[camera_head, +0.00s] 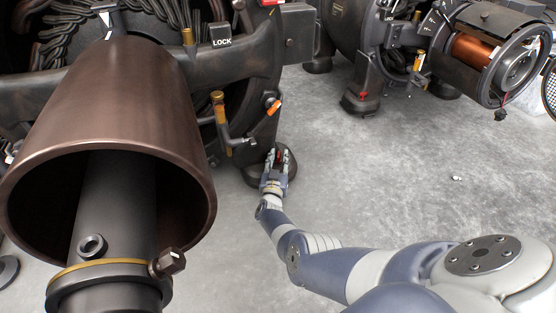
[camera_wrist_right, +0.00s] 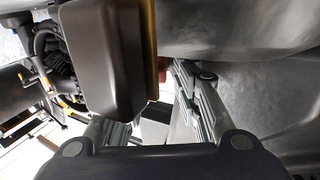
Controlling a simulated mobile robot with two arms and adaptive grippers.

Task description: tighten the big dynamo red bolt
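The red bolt (camera_head: 280,154) sits low on the big dynamo, at its dark foot (camera_head: 257,177) near the floor. My right gripper (camera_head: 279,158) is at the bolt, with its two fingers apart and the red part showing between them. In the right wrist view a small piece of red (camera_wrist_right: 163,72) shows beside the tip of the right-hand finger (camera_wrist_right: 190,88). A dark block (camera_wrist_right: 103,58) hides much of the other finger. I cannot tell whether the fingers press on the bolt. My left gripper is not in view.
The big dynamo's brown cylinder (camera_head: 120,95) fills the left side, with a LOCK label (camera_head: 221,41) and an orange-tipped lever (camera_head: 273,105) above my right gripper. A smaller dynamo (camera_head: 485,50) stands at the upper right. The grey floor (camera_head: 400,180) between is mostly clear.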

